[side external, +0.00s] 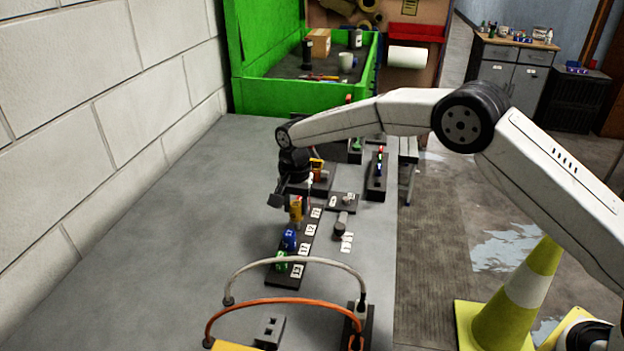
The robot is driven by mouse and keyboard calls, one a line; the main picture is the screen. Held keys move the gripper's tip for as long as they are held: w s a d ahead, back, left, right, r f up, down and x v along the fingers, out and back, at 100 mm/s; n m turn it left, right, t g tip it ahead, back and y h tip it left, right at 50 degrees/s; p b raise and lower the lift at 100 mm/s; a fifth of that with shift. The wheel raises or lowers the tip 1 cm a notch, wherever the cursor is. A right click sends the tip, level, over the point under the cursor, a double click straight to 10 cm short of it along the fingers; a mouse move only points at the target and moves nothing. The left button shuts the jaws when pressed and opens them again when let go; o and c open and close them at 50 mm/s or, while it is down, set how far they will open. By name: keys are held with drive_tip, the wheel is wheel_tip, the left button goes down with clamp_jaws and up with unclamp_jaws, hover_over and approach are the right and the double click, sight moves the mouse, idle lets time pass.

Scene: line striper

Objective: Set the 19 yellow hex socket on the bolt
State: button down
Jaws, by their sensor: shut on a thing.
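The yellow socket (296,209) is at the far end of a black rail (285,281). My gripper (291,198) comes down from above and is shut on it. I cannot tell whether the socket touches the rail or hangs just above it. A blue socket (289,239) and a green socket (281,261) stand nearer on the same rail, beside white number cards (306,248). A small dark plate (343,201) with small pale pieces lies to the right. A grey cylinder (341,223) is just in front of it. I cannot make out the bolt for certain.
A grey hose (294,260) and an orange hose (285,301) arch over the near table. Black holders (376,177) stand at the back right. A green-walled bin (300,97) is at the far end. The left table is clear.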

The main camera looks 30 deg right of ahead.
drive_tip(key=shift+r, duration=1.1)
drive_tip(key=w+d+r+m, duration=0.1)
drive_tip(key=d+r+m, duration=0.2)
drive_tip(key=d+m, duration=0.5)
drive_tip(key=d, duration=0.7)
drive_tip(key=shift+d, duration=0.25)
hover_over(346, 198)
drive_tip(key=shift+s+f, duration=0.1)
drive_tip(key=shift+f, duration=2.65)
drive_tip(key=shift+f, duration=1.3)
idle(0.5)
unclamp_jaws()
